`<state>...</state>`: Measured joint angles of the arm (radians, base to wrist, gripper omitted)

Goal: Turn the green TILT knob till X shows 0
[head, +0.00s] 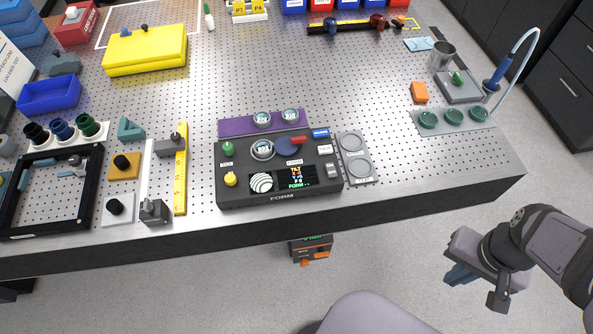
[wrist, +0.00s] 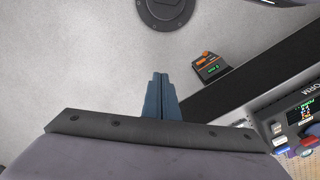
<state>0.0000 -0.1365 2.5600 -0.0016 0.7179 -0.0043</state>
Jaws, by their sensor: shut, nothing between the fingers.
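The black FORM interferometer (head: 282,199) sits near the front edge of the perforated table. Its green knob (head: 228,149) stands at the upper left of the panel, with a yellow knob (head: 230,179) below it. The small display (head: 297,178) shows several lines of coloured text, too small to read surely in the head view. The display (wrist: 299,113) also shows at the right edge of the wrist view. My gripper (head: 460,275) is off the table's front edge at the right, far from the green knob. Its fingers (wrist: 161,96) are together and empty.
A purple strip (head: 235,127) with round parts lies behind the instrument, and a grey plate with two discs (head: 356,158) stands to its right. A yellow ruler (head: 181,170) and grey blocks lie left. An orange-and-black device (head: 311,248) is below the table's front edge.

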